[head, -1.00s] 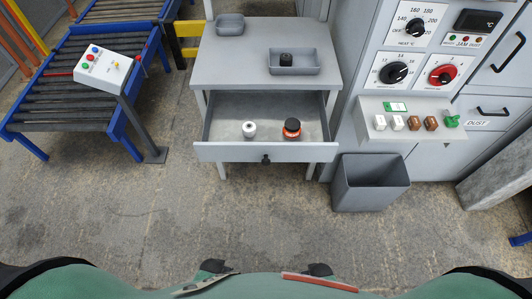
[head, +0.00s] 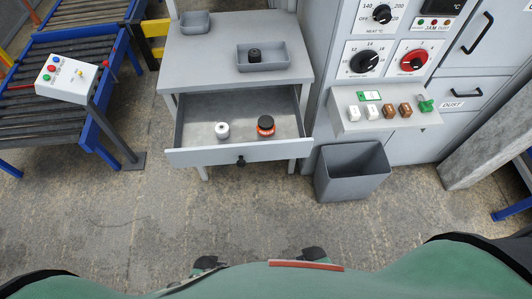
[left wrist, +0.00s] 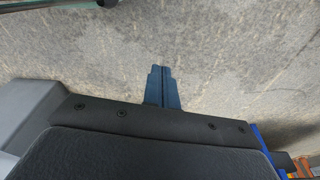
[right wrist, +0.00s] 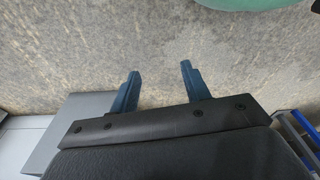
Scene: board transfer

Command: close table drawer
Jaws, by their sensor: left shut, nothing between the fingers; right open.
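The table drawer (head: 200,157) is pulled open at the front of the grey table (head: 200,72), with a dark round knob (head: 241,161) on its face. Inside the drawer stand a white knob-like item (head: 222,130) and a red item with a black top (head: 265,126). My left gripper (left wrist: 163,68) shows in the left wrist view, its fingers together and empty above the floor. My right gripper (right wrist: 159,68) shows in the right wrist view, its fingers apart and empty above the floor. Neither gripper shows in the head view; both are away from the drawer.
A grey bin (head: 352,174) stands right of the table, below a control panel (head: 385,108) with switches. A roller conveyor (head: 70,55) with a button box (head: 68,76) is on the left. Two grey trays (head: 263,66) (head: 196,22) sit on the table. The floor in front is clear.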

